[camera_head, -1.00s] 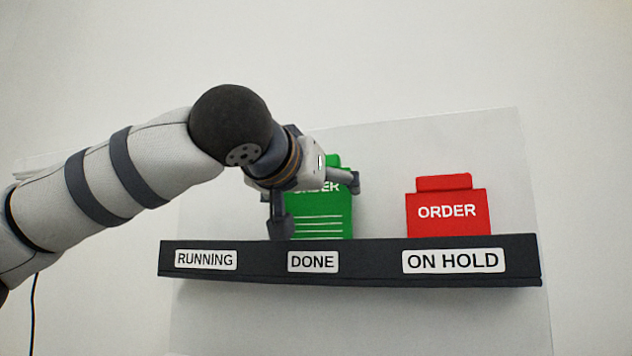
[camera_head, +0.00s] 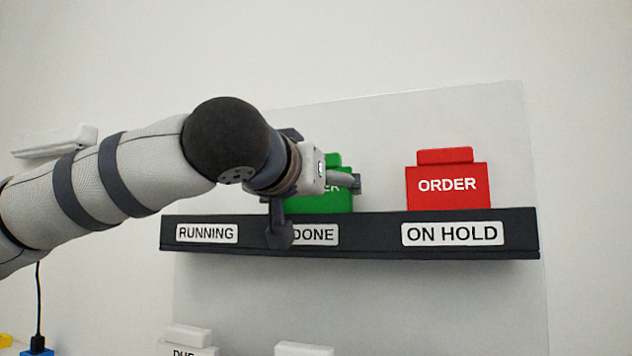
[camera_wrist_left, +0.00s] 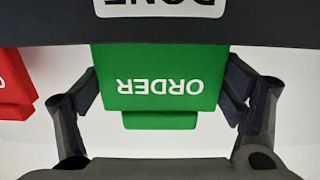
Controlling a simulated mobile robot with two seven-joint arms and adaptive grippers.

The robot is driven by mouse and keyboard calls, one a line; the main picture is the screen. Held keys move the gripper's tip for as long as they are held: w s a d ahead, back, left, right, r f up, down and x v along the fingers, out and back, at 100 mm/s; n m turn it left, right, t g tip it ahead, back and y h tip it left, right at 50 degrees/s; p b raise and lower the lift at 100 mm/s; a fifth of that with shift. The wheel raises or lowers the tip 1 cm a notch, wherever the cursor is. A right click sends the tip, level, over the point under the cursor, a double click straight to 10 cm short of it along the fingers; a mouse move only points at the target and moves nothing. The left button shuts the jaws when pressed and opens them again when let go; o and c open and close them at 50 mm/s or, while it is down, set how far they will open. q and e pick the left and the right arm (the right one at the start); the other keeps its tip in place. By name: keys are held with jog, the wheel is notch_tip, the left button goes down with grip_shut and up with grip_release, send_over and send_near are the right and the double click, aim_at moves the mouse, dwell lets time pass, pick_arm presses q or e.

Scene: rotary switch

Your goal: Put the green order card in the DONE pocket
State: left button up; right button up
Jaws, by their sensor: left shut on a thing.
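The green order card (camera_head: 322,203) stands upright at the DONE pocket (camera_head: 318,235) of the dark rack. Its lower part is hidden behind the rack's front, and my arm covers part of it in the head view. My left gripper (camera_head: 318,209) is shut on the card. The left wrist view shows the card (camera_wrist_left: 160,105) upside down between the two fingers of this gripper (camera_wrist_left: 160,85), one at each side edge. One finger overlaps the DONE label in the head view. My right gripper is not in view.
A red order card (camera_head: 447,186) stands in the ON HOLD pocket (camera_head: 452,233) to the right. The RUNNING pocket (camera_head: 207,233) on the left shows no card. White tabbed pieces (camera_head: 189,337) show below the rack, near the bottom edge.

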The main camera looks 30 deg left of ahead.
pick_arm(q)
jog(key=o, duration=0.9)
jog(key=shift+o, duration=0.2)
jog(key=v, duration=1.2)
